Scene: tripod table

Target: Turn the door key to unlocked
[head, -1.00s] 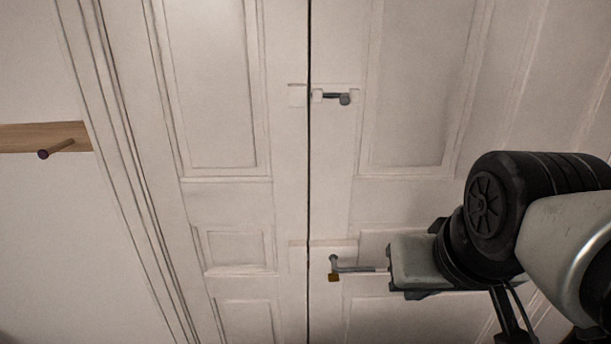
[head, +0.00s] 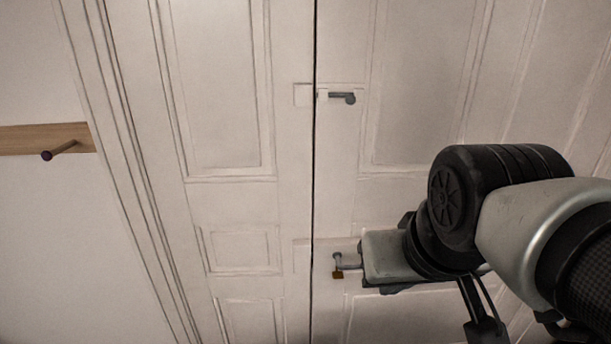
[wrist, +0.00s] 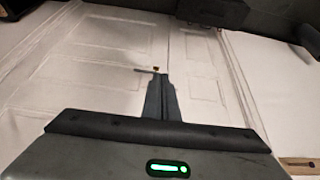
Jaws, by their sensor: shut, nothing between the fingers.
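The white double door (head: 345,205) fills the head view, with a dark vertical seam between its leaves. A small brass-coloured piece (head: 338,274), which looks like the key, sits low beside the seam, just under the end of a grey metal lever (head: 338,258). It shows as a small spot in the wrist view (wrist: 155,69), just beyond my fingertips. My gripper (wrist: 161,77) is shut and empty, pointing at the door. In the head view its body is right of the key and covers part of the lever. I cannot tell whether the fingertips touch the key.
A second grey handle or latch (head: 342,97) is higher on the door, right of the seam. A wooden rail with a peg (head: 62,150) is on the wall at the left. The door surface left of the seam is clear.

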